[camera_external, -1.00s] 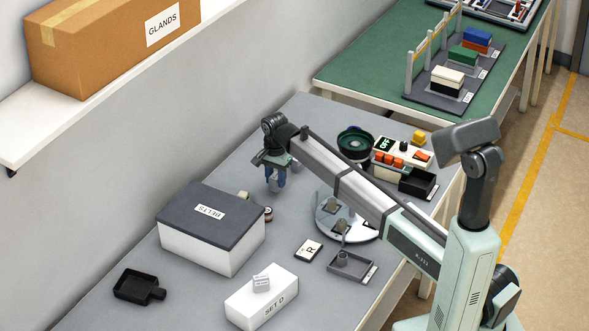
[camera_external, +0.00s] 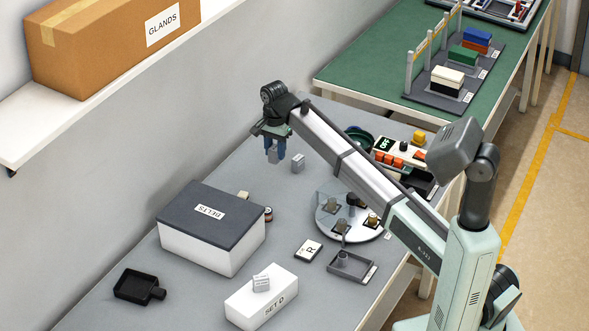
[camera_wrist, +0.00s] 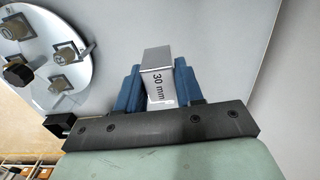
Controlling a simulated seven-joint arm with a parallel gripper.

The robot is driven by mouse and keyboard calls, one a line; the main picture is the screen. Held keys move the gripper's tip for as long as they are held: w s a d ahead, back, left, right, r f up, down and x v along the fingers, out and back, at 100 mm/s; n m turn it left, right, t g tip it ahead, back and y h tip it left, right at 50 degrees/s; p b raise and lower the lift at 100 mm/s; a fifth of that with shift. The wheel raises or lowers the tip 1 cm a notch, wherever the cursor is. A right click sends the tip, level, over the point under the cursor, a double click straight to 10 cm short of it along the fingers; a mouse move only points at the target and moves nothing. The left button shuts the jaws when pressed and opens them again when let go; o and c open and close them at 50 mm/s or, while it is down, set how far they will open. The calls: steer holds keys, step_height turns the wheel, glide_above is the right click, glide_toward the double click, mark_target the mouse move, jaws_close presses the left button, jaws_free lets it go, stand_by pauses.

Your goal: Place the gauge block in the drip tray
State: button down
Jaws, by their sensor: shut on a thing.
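The gauge block (camera_wrist: 158,78) is a grey block marked "30 mm". In the wrist view it sits between the two blue fingers of my gripper (camera_wrist: 158,92), which is shut on it. In the external view my gripper (camera_external: 275,153) points down above the far part of the grey bench, and the held block (camera_external: 273,157) shows at the fingertips. A small black tray with a short spout or handle (camera_external: 135,286), perhaps the drip tray, lies at the near left of the bench, well away from my gripper. It looks empty.
A BELTS box (camera_external: 208,226) stands between my gripper and the black tray. Similar grey blocks stand on the bench (camera_external: 298,163) and on the SET D box (camera_external: 261,283). A round plate (camera_external: 330,222) with fittings and a grey tray (camera_external: 350,266) lie to the right.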

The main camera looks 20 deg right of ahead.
mark_target(275, 147)
step_height(275, 147, up, 3)
steer(key=shift+r, duration=0.1)
steer(key=s+a+n, duration=0.1)
steer(key=s+a, duration=0.3)
steer(key=a, duration=0.5)
steer(key=s+a+n, duration=0.2)
steer(key=s+a, duration=0.3)
steer(key=a, duration=0.5)
steer(key=s+a+n, duration=0.1)
steer(key=s+a, duration=0.3)
steer(key=a, duration=0.6)
steer(key=shift+s+f+n, duration=0.25)
steer(key=shift+s+n, duration=0.15)
steer(key=s+a+n, duration=0.4)
steer(key=s+a, duration=1.6)
steer(key=shift+s+d+f, duration=0.1)
steer(key=shift+d+f, duration=0.05)
steer(key=shift+f, duration=7.4)
steer(key=shift+f, duration=0.1)
